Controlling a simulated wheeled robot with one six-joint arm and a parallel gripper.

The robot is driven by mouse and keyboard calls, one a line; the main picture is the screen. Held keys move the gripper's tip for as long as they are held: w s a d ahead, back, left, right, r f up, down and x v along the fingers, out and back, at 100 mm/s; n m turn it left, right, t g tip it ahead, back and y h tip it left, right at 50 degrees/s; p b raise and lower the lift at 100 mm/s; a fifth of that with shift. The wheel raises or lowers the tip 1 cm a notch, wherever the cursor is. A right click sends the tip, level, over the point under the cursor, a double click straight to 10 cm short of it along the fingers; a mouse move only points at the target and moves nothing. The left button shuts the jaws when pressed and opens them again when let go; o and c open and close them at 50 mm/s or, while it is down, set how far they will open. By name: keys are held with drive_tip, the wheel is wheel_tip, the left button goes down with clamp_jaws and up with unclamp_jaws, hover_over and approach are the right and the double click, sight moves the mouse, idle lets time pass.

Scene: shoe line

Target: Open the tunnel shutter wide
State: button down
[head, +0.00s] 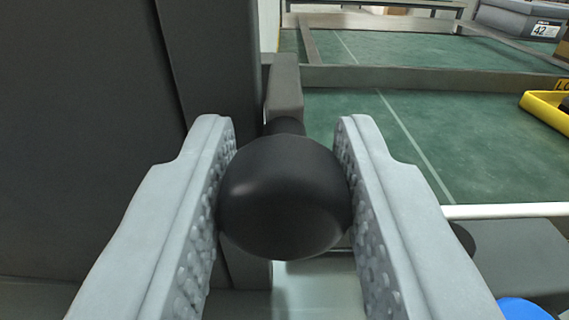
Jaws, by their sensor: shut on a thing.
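My gripper (285,165) is in the middle of the head view. Its two grey fingers with bumpy pads are shut on a round black knob (284,205), one finger on each side. The knob sits on a short dark neck in front of a grey bracket (285,92). Large dark grey panels (90,120) fill the left side, and the bracket stands by their right edge. I cannot tell from this view which panel is the tunnel shutter or how far it is open.
A green surface (440,140) with pale lines and grey rails lies behind on the right. A yellow tray (545,108) is at the right edge. A grey box marked 42 (520,18) is at the top right. A white bar (505,211) and a blue round thing (522,309) are at the lower right.

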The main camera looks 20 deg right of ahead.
wheel_tip(320, 180, up, 18)
idle(0.3)
drive_tip(key=shift+f, duration=0.1)
drive_tip(key=c, duration=1.1)
unclamp_jaws()
drive_tip(key=shift+o, duration=0.2)
drive_tip(key=v, duration=1.7)
drive_tip(key=shift+s, duration=0.25)
drive_tip(key=shift+a, duration=0.1)
